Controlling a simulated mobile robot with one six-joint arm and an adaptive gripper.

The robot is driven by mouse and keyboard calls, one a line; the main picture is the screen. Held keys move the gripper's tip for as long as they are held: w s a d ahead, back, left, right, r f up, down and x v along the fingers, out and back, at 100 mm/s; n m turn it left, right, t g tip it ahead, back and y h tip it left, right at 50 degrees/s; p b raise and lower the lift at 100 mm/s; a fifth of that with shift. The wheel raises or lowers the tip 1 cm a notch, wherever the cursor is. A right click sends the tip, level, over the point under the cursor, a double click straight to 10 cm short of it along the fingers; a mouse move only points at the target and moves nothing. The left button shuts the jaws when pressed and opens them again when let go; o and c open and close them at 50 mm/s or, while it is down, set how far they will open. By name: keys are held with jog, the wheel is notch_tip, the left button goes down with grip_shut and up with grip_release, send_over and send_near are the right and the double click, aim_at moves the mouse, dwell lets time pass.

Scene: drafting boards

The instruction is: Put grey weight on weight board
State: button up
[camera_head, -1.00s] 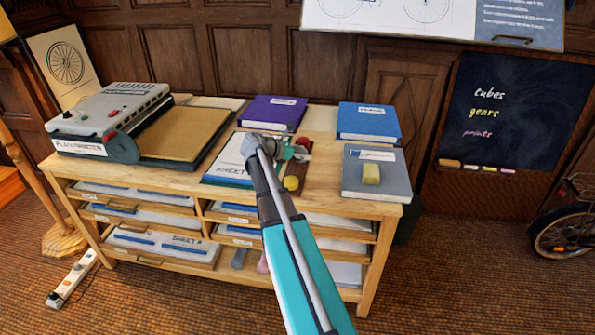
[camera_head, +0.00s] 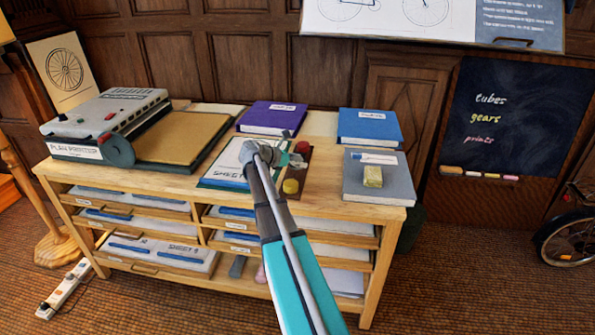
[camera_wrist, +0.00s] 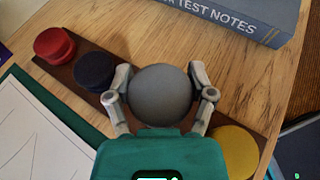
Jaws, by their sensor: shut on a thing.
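The grey weight (camera_wrist: 160,95) is a round disc held between the two fingers of my gripper (camera_wrist: 163,97) in the wrist view. It appears over the dark brown weight board (camera_wrist: 82,45), in line between the dark blue weight (camera_wrist: 94,72) and the yellow weight (camera_wrist: 237,152). The red weight (camera_wrist: 54,45) sits at the far end. I cannot tell whether the grey weight touches the board, as the place under it is hidden. In the head view my gripper (camera_head: 288,160) reaches over the board, between the red (camera_head: 302,147) and yellow (camera_head: 290,186) weights.
A grey-blue book (camera_head: 380,190) with a yellow block (camera_head: 373,176) on it lies right of the board. A sheet on a green board (camera_head: 228,165) lies to the left. Bare wood shows between board and grey-blue book.

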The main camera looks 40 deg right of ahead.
aim_at(299, 174)
jog(key=shift+w+d+f+b, duration=0.2)
jog(key=shift+w+f+b, duration=0.25)
jog(key=shift+f+b, duration=1.55)
jog(key=shift+f, duration=0.05)
jog(key=shift+f, duration=0.15)
jog(key=o, duration=1.3)
jog(key=shift+s, duration=0.1)
jog(key=shift+r, duration=0.25)
